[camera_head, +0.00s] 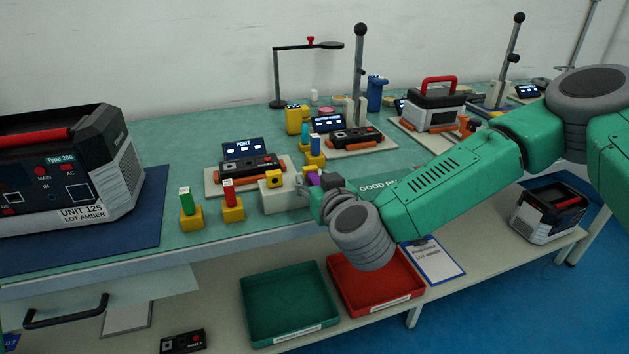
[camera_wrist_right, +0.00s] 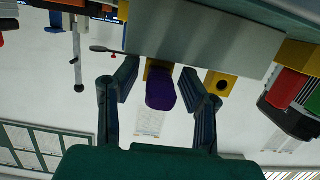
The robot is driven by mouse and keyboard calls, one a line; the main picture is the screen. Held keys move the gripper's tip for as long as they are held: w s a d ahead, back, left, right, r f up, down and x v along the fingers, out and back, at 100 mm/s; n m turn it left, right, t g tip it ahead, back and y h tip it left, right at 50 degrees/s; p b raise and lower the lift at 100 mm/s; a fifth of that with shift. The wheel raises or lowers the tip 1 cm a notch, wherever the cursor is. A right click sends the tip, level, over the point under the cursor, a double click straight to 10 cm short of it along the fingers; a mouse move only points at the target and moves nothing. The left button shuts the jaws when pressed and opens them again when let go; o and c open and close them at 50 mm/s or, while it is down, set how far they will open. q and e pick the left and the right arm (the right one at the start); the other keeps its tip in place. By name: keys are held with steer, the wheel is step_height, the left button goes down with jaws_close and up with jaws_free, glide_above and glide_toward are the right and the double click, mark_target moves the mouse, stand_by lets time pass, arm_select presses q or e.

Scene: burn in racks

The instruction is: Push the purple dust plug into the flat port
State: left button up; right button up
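The purple dust plug (camera_head: 313,179) is at the right end of a pale block (camera_head: 284,197) on the bench. In the right wrist view, the plug (camera_wrist_right: 160,88) stands between my two finger pads, with gaps showing on both sides and a yellow piece behind it. My right gripper (camera_head: 316,192) is around the plug, partly hidden by my wrist. In its own view the gripper (camera_wrist_right: 158,85) is open. A dark device (camera_head: 250,168) sits on a tray before a screen reading PORT. I cannot tell which opening is the flat port. My left gripper is not in view.
A green plug (camera_head: 185,197) and a red plug (camera_head: 229,189) stand in yellow holders left of the pale block. A large Type 200 unit (camera_head: 75,165) is at the left. A green bin (camera_head: 290,300) and a red bin (camera_head: 375,285) lie on the lower shelf.

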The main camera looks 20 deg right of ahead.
jaws_close()
steer(key=shift+s+p, duration=0.55)
steer(key=shift+s, duration=0.3)
stand_by(1.0)
steer(key=shift+s+d+p, duration=0.1)
steer(key=shift+s+p, duration=0.2)
steer(key=shift+s, duration=0.45)
